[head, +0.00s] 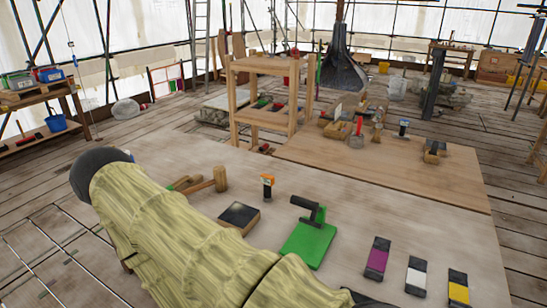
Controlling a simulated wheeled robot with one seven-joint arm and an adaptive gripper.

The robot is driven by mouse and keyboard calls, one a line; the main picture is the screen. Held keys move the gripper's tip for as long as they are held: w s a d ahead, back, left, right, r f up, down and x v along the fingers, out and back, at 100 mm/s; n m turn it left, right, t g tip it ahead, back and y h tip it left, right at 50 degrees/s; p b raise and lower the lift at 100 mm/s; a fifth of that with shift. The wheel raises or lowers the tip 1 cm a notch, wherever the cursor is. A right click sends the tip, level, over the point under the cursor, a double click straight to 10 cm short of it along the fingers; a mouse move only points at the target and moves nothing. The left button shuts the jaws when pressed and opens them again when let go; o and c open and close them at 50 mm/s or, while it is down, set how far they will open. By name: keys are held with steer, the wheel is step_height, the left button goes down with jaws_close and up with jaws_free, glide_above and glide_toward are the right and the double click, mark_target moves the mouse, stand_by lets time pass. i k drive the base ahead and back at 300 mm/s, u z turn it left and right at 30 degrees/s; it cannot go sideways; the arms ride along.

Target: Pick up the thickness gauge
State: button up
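A small upright orange, black and white item (267,186) stands on the pale table (330,185), beyond the green pad. It may be the thickness gauge, but it is too small to be sure. To its left lies a wooden mallet (220,179). In front of it is a dark-topped wooden block (239,215). A green pad with a black handle (306,242) lies to its right. My arm, in a yellow-green sleeve, crosses the lower left and hides part of the table. My gripper's fingers are not visible.
Purple (377,257), white (416,277) and yellow (458,290) black-ended pieces lie at the near right. A wooden shelf (262,66) stands behind. The table's right middle is clear.

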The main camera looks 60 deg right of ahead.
mark_target(268, 180)
steer(key=k, duration=0.45)
steer(key=z, duration=1.1)
steer(key=i, duration=0.45)
steer(key=z, duration=0.05)
